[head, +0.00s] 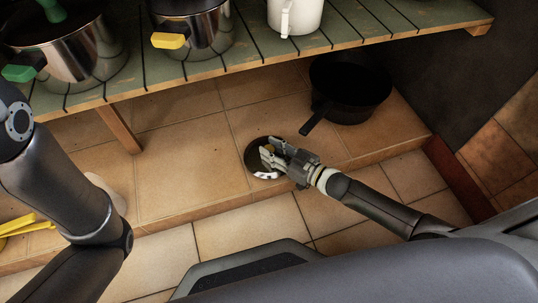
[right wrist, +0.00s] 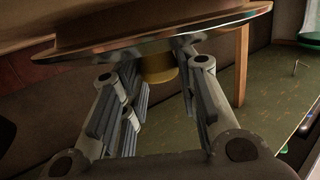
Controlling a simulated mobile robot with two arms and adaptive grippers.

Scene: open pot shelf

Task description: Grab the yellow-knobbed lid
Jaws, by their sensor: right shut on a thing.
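The yellow-knobbed lid is a dark, shiny disc (head: 252,154) over the tiled floor in front of the shelf in the head view. My right gripper (head: 270,156) reaches over it from the right and partly covers it. In the right wrist view the lid's metal disc (right wrist: 150,40) spans the top, with its yellow knob (right wrist: 158,66) between the fingers of my right gripper (right wrist: 155,75). The gripper is shut on the knob. I cannot tell whether the lid touches the floor. My left arm shows at the left of the head view, but its gripper does not.
The slatted green shelf (head: 262,52) holds a green-handled pot (head: 75,50), a yellow-handled pot (head: 205,33) and a white jug (head: 300,15). A black pan (head: 350,92) stands on the tiles under the shelf. Yellow bars (head: 25,226) lie at far left.

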